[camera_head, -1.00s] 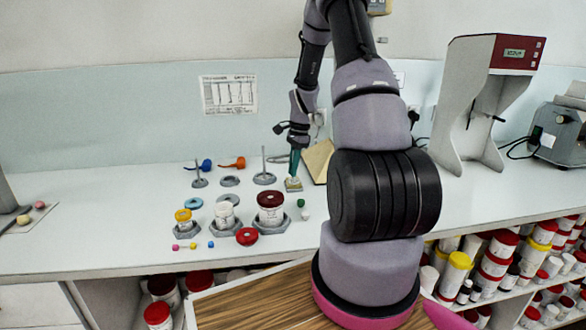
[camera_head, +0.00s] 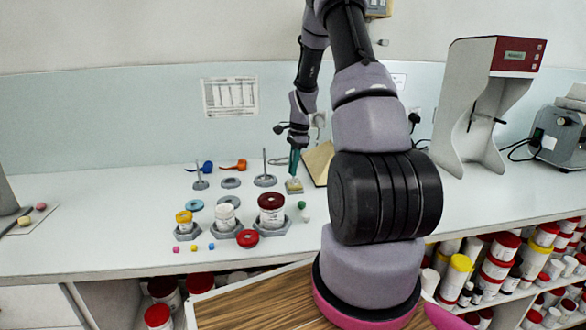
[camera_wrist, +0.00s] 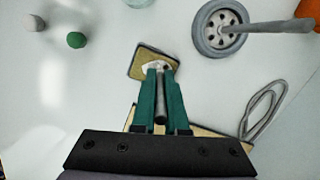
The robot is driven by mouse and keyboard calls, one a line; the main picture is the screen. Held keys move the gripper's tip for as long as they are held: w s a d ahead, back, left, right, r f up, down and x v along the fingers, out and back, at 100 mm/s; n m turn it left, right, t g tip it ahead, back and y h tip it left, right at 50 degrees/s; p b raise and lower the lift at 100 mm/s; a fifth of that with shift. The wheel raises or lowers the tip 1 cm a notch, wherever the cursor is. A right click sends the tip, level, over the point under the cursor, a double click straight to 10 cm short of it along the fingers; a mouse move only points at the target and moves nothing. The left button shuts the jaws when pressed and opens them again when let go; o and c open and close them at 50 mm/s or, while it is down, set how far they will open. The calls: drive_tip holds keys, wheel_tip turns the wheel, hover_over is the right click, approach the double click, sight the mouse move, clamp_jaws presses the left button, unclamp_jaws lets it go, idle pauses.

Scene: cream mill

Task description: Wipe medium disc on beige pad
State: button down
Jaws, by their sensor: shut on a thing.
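The beige pad (camera_head: 294,187) lies on the counter; the wrist view shows it as a square with a dark rim (camera_wrist: 143,62). My gripper (camera_head: 294,172) points down over it. Its green fingers (camera_wrist: 161,78) are shut on a grey rod, which I take to be the stem of the medium disc (camera_wrist: 160,105). A whitish part at the stem's lower end sits over the pad's middle, largely hidden by the fingertips. I cannot tell whether it touches the pad. An empty-looking grey ring (camera_head: 230,183) stands between two stemmed discs, a small one (camera_head: 200,180) and a large one (camera_head: 264,178).
A green knob (camera_head: 302,205) is near the pad. A tan board (camera_head: 318,163) and a cable loop (camera_wrist: 264,110) lie close on the right. A tall grey stand (camera_head: 470,110) is farther right.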

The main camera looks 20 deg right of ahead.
drive_tip(key=shift+s+a, duration=0.1)
drive_tip(key=shift+s, duration=0.15)
drive_tip(key=shift+s, duration=0.25)
drive_tip(key=shift+r, duration=1.55)
drive_tip(key=shift+r, duration=0.1)
drive_tip(key=shift+r, duration=1.4)
